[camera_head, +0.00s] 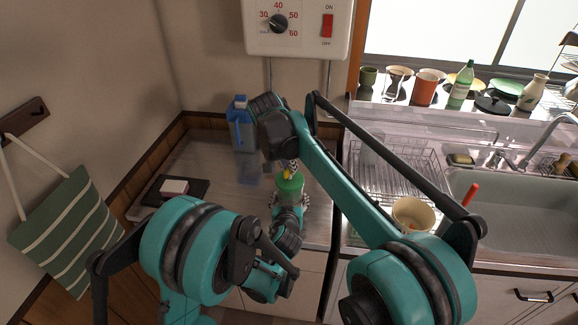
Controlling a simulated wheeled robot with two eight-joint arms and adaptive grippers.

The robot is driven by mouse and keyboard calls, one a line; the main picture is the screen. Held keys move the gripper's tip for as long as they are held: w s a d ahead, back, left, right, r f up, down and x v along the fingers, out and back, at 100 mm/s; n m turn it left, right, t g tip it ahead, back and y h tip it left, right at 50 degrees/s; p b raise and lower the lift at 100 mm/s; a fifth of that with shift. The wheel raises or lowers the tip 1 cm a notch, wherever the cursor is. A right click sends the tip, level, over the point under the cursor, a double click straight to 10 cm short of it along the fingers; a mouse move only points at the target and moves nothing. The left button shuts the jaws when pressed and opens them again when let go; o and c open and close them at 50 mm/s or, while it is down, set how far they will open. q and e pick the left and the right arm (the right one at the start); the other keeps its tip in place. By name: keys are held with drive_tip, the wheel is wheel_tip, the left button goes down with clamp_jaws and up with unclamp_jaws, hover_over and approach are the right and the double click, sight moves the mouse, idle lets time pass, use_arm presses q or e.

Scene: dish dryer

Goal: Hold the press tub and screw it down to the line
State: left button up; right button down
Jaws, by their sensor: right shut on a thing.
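The press tub (289,186), with a green top, stands on the metal counter left of the sink. A small yellow part (288,174) shows above the green top. My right gripper (291,167) reaches down from above and is shut on the screw handle at the top of the tub, mostly hidden by the gripper and wrist. My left gripper (290,204) comes from the front, with its fingers at the sides of the tub's lower body. Whether those fingers touch it cannot be told. The line on the tub cannot be made out.
A blue jug (241,130) stands behind the tub, near the wall. A dark board (175,191) with a pale block lies at the left. A dish rack (392,165), a cream bowl (413,214) and the sink (520,215) are at the right. A dial panel (298,27) hangs above.

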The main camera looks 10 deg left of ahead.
idle(0.3)
drive_tip(key=c, duration=1.6)
unclamp_jaws()
drive_tip(key=v, duration=1.2)
drive_tip(key=shift+a, duration=0.1)
